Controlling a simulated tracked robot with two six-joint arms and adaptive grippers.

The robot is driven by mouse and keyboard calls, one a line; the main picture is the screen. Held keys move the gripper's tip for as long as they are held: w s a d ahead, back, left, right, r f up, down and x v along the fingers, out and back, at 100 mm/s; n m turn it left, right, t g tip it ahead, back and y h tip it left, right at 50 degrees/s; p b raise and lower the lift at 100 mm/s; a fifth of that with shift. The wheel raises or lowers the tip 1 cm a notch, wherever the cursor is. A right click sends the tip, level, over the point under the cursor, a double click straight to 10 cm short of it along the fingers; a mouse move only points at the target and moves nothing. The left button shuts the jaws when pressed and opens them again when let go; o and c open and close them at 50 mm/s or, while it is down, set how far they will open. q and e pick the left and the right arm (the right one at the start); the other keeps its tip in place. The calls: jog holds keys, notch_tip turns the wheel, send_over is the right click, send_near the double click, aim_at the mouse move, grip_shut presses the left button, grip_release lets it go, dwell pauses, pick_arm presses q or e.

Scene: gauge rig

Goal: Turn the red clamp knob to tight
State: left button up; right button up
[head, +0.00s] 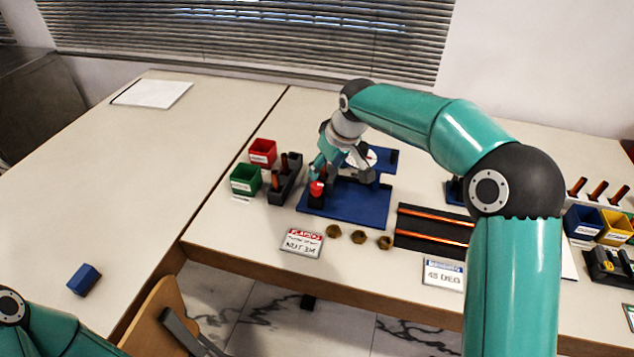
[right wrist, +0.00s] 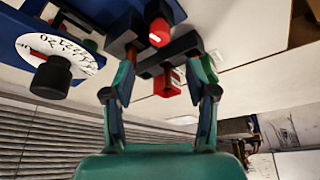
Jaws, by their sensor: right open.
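The red clamp knob (head: 317,188) stands on a dark post at the left front of the blue gauge rig (head: 362,204). In the right wrist view the knob (right wrist: 159,33) shows as a red cap between the fingertips. My right gripper (head: 331,168) is open, with its fingers down around or just beside the knob; contact cannot be told. The rig's white dial (right wrist: 68,50) with a black knob (right wrist: 52,77) lies left in the wrist view. Part of the rig is hidden behind my right gripper. My left gripper is not in view; only its arm shows at lower left.
A dark tool rack (head: 285,180), red bin (head: 262,152) and green bin (head: 245,179) stand close left of the rig. Several brass nuts (head: 359,237) and a card (head: 302,242) lie in front. A dark tray (head: 432,229) is at right. The left table is mostly clear.

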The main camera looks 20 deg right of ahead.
aim_at(317, 185)
jog(key=x, duration=0.9)
jog(key=shift+s+p, duration=0.1)
jog(key=shift+p, duration=0.2)
grip_shut()
jog(key=shift+f+m+b, duration=0.1)
jog(key=shift+m+b, duration=0.7)
jog(key=shift+b, duration=0.15)
jog(key=shift+h, duration=0.3)
